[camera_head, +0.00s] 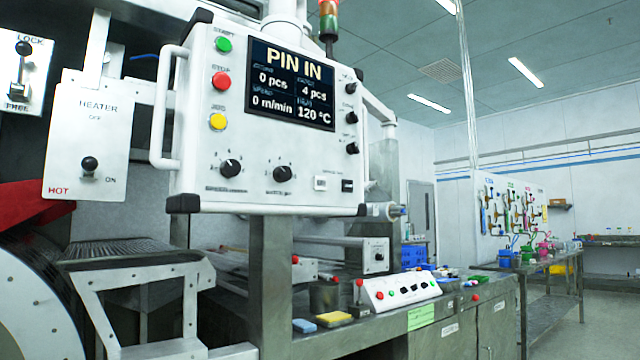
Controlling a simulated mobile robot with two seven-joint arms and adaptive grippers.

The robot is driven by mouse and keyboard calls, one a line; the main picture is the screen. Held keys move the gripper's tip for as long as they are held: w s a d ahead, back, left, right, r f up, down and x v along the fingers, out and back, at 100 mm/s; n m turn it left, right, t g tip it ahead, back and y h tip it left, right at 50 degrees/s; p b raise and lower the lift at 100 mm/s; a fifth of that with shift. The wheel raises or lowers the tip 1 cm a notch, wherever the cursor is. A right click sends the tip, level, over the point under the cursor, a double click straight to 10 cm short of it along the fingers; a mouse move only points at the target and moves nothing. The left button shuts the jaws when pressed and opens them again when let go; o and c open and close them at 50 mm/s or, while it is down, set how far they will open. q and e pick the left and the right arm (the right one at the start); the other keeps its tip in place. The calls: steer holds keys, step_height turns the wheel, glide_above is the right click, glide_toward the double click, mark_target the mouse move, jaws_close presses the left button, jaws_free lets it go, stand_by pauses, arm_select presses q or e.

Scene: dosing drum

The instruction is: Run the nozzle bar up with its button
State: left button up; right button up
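A white control panel (265,120) hangs at upper centre. Its screen (291,84) reads "PIN IN", 0 pcs, 4 pcs, 0 m/min and 120 °C. Down its left side are a green START button (224,44), a red STOP button (221,80) and a yellow button (218,121). Small black knobs line its right side. A sloped white console (400,290) with red and green buttons stands on the bench below; its labels are too small to read. I cannot tell which button belongs to the nozzle bar, nor pick out the bar surely. Neither gripper is in view.
A HEATER switch plate (88,150) and a LOCK lever plate (22,75) are at left, above a large drum (35,300). Blue and yellow sponges (334,319) lie on the steel bench. A side table (540,268) and open floor are at right.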

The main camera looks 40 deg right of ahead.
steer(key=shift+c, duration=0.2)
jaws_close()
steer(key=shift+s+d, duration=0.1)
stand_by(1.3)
